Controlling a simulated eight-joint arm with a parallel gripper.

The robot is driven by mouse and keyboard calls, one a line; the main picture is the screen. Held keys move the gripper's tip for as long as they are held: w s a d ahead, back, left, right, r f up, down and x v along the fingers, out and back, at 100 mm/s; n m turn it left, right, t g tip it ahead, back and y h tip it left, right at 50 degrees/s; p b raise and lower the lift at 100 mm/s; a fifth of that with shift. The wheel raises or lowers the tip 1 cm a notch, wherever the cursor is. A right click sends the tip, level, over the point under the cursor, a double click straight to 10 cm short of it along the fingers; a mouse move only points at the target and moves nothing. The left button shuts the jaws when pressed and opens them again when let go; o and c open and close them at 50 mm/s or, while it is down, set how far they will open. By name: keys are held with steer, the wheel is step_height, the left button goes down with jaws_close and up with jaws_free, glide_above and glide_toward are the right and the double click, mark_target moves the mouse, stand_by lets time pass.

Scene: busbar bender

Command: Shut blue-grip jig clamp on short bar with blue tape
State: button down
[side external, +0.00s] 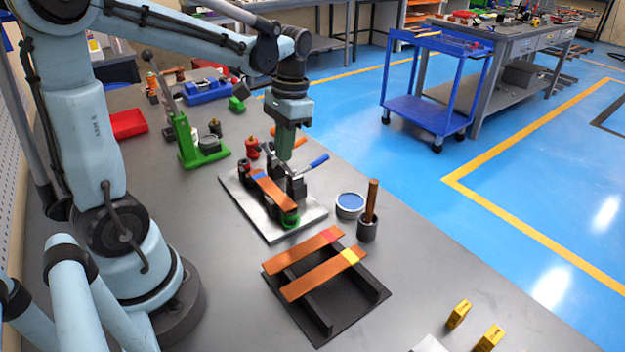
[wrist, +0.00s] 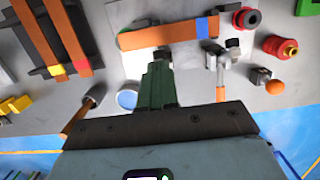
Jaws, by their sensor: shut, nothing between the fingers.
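The short copper bar with blue tape (side external: 272,190) lies in the jig on a silver plate (side external: 232,192). It also shows in the wrist view (wrist: 160,37), with its blue tape near the right end. The blue-grip clamp (side external: 316,162) stands at the jig's right side, its handle sloping up and outward. Whether its arm presses on the bar cannot be made out. My gripper (side external: 285,157) points down over the jig, beside the blue grip, with its green fingers (wrist: 157,68) together and empty. The blue grip is not visible in the wrist view.
A black rack (side external: 310,327) with two copper bars, taped red and yellow, stands in front. A blue-topped tub (side external: 350,204) and a pot with a wooden handle (side external: 368,228) stand right of the jig. An orange grip (wrist: 275,87) and red spool (wrist: 280,46) are nearby.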

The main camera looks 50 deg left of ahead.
steer(key=shift+s+f+t, duration=0.2)
steer(key=shift+s+t, duration=0.45)
steer(key=shift+t, duration=0.15)
steer(key=shift+s+f+t, duration=0.35)
steer(key=shift+s+t, duration=0.45)
steer(key=shift+t, duration=0.3)
steer(key=s+f+t, duration=0.1)
steer(key=t, duration=0.1)
steer(key=s+f+t, duration=0.1)
steer(key=t, duration=0.1)
steer(key=shift+s+f+t, duration=0.3)
steer(key=shift+f+t, duration=0.05)
steer(key=shift+t, duration=0.05)
steer(key=shift+s+f, duration=0.35)
steer(key=shift+f, duration=0.4)
steer(key=shift+f, duration=0.1)
steer(key=shift+s, duration=0.15)
